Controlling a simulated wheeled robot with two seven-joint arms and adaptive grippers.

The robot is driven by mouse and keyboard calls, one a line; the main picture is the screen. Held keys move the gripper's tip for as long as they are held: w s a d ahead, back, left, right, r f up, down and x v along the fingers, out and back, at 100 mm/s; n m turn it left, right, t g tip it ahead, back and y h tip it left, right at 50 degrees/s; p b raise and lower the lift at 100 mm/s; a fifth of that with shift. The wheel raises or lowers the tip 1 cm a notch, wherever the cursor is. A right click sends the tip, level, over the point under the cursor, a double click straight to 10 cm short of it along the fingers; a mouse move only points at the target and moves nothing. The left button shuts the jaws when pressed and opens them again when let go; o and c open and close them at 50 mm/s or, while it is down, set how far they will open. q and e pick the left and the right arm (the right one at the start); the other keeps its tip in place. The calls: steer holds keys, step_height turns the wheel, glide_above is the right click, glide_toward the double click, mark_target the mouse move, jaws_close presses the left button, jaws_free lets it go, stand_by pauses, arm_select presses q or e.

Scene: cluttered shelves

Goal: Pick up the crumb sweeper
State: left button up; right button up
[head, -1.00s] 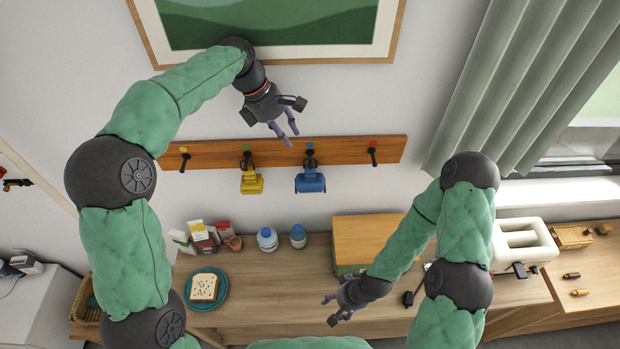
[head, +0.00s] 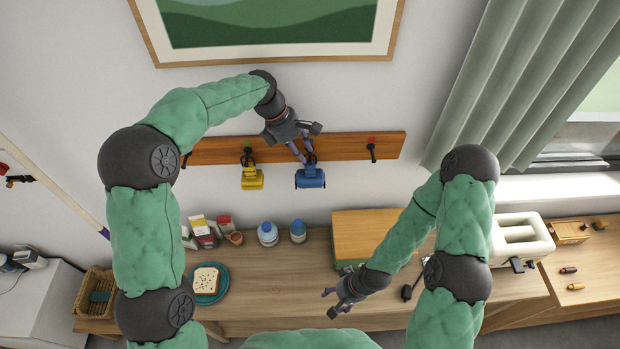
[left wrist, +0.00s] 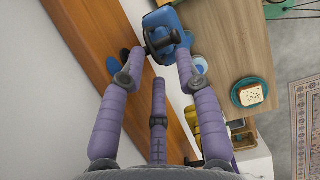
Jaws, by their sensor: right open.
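A blue hand-held sweeper (head: 310,179) hangs from a peg on the wooden wall rail. A similar yellow one (head: 252,179) hangs to its left; I cannot tell from looks alone which is the crumb sweeper. My left gripper (head: 305,160) is at the top of the blue one, its fingers partly covering the peg and handle. In the left wrist view the fingers are spread, with the dark handle of the blue sweeper (left wrist: 164,17) between and just beyond the fingertips. My right gripper (head: 329,303) is open and empty, low over the counter's front.
The rail (head: 343,147) runs along the wall, with a red-topped peg (head: 371,150) at right. Below, the counter (head: 285,270) holds bottles, cartons, a teal plate with bread (head: 206,281), a wooden box (head: 365,232) and a white toaster (head: 520,236).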

arm_select(q)
jaws_close()
steer(key=shift+r, duration=0.1)
steer(key=shift+s+r+b, duration=0.15)
steer(key=shift+r+b, duration=0.15)
steer(key=shift+r, duration=0.4)
steer(key=s+b, duration=0.3)
steer(key=s, duration=1.4)
steer(key=shift+s+b, duration=0.35)
steer(key=shift+b, duration=0.05)
